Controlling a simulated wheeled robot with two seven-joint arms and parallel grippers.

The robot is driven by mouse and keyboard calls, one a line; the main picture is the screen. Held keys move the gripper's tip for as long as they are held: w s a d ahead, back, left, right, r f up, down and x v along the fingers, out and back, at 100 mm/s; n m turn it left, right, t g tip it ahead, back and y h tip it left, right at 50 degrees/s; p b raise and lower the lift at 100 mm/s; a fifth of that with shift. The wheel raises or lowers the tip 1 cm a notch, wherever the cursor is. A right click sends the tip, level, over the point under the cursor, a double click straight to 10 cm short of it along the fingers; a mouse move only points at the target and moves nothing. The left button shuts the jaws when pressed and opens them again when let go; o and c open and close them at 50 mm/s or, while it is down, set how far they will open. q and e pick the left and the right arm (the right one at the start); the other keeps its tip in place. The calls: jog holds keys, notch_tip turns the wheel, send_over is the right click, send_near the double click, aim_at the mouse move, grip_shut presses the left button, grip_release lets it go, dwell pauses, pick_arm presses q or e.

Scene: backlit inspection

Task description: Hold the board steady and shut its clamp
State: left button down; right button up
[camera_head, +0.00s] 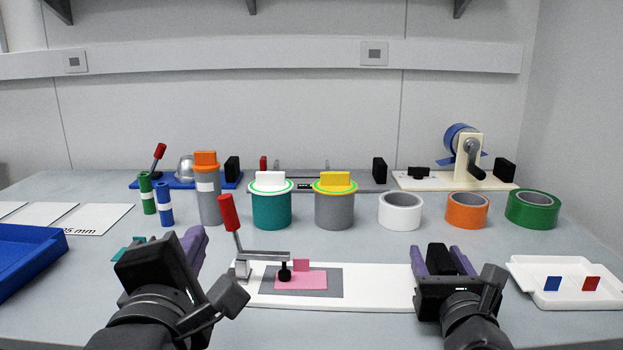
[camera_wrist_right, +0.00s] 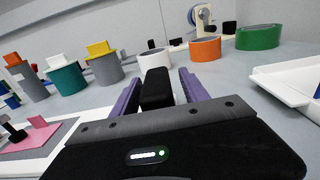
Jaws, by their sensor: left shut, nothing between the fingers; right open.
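A white board (camera_head: 375,287) lies on the table in front of me, with a grey pad and a pink piece (camera_head: 310,281) on it. The clamp (camera_head: 264,255) sits at the board's left end. Its red handle (camera_head: 229,213) stands nearly upright, leaning slightly left. Its metal arm lies level, with the black tip at the pink piece; I cannot tell whether they touch. My left gripper (camera_head: 191,243) is shut and empty, left of the clamp. My right gripper (camera_head: 442,256) is open over the board's right end, partly hiding it. Its purple fingers also show in the right wrist view (camera_wrist_right: 158,88).
A white tray (camera_head: 530,292) with blue and red chips stands right of my right gripper. A blue bin (camera_head: 22,255) is far left. Jars, a teal one (camera_head: 271,210) among them, and tape rolls, an orange one (camera_head: 466,211) among them, stand behind the board.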

jog(key=shift+r, duration=0.1)
notch_tip(320, 180, up, 10)
jog(key=shift+f, duration=0.1)
dwell(0.4)
jog(key=shift+s, duration=0.1)
